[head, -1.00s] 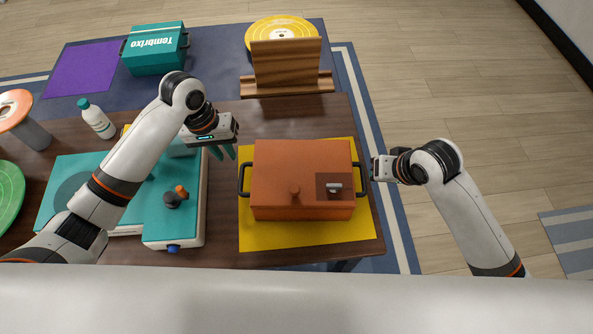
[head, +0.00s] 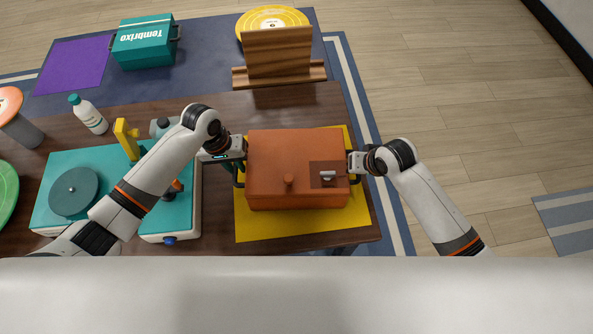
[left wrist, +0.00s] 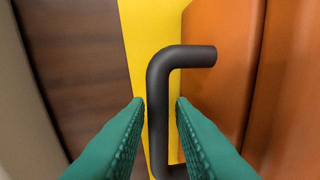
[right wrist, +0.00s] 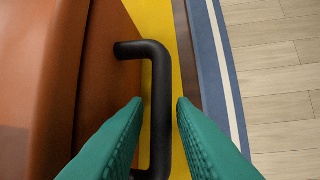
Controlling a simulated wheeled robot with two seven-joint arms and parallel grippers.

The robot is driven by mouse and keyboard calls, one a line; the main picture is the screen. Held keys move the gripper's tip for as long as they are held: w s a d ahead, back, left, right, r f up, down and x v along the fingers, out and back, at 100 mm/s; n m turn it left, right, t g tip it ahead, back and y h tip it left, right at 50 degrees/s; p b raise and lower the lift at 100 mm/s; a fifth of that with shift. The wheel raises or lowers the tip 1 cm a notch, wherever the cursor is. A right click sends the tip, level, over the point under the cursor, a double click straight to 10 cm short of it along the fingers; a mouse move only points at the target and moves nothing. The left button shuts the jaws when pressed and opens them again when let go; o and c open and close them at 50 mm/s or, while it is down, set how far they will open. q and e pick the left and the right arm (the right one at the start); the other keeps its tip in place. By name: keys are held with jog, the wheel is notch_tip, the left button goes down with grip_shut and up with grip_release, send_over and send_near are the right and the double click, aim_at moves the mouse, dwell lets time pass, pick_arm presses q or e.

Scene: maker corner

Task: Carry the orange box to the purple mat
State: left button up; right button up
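The orange box (head: 268,165) stands on a yellow mat (head: 290,226) at the right of the table. It has a dark handle on each side. My left gripper (head: 237,166) is at its left side; in the left wrist view the open teal fingers (left wrist: 160,102) stand either side of the left handle (left wrist: 158,85). My right gripper (head: 355,168) is at its right side; in the right wrist view the open fingers (right wrist: 160,102) stand either side of the right handle (right wrist: 160,80).
A teal box (head: 146,48) stands right of the purple mat. A wooden stand (head: 278,56) and a yellow disc (head: 270,16) are behind the orange box. A white bottle (head: 90,116) and a teal device with a dark turntable (head: 74,193) are left of my left arm.

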pick_arm(q)
jog(key=shift+d+f, duration=0.15)
jog(key=shift+f, duration=0.5)
pick_arm(e)
jog(key=shift+w+a+f, duration=0.15)
jog(key=shift+w+f, duration=0.05)
jog(key=shift+f, duration=0.35)
pick_arm(q)
jog(key=shift+c, duration=0.5)
pick_arm(e)
jog(key=shift+c, duration=0.5)
pick_arm(q)
grip_shut()
pick_arm(e)
grip_shut()
pick_arm(q)
jog(key=shift+w+r, duration=0.1)
jog(key=shift+r, duration=0.05)
pick_arm(e)
jog(key=shift+r, duration=0.1)
